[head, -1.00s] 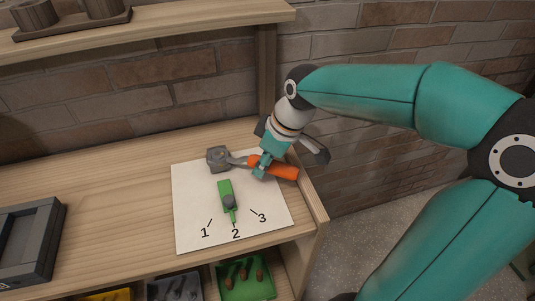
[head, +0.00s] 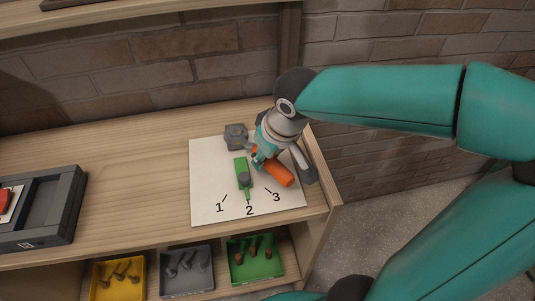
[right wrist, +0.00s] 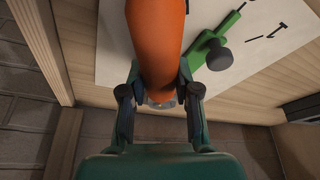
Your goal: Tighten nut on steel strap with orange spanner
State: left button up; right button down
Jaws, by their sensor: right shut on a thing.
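My right gripper (head: 260,160) is shut on the orange spanner (head: 279,174) over the white sheet; the orange handle (right wrist: 155,45) also fills the upper middle of the right wrist view, between the fingers. In the head view the handle slants down to the right. The spanner's metal head is hidden behind my gripper. A grey block (head: 236,136) stands at the sheet's back edge, left of my gripper. I cannot make out the nut or the strap. A green pointer (head: 241,166) with a dark knob points near the 2. My left gripper is not in view.
The white sheet (head: 208,180) bears marks 1, 2 and 3. A dark tray (head: 68,205) sits at the left. Yellow (head: 118,279), grey (head: 187,272) and green (head: 256,258) bins lie below the bench top. A brick wall rises behind. The bench middle is clear.

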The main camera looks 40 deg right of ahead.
jog(key=shift+d+r+n, duration=0.1)
jog(key=shift+d+n, duration=0.2)
jog(key=shift+d, duration=0.1)
jog(key=shift+r, duration=0.15)
notch_tip(320, 180, up, 8)
jog(key=p, duration=0.7)
jog(key=shift+r, duration=0.15)
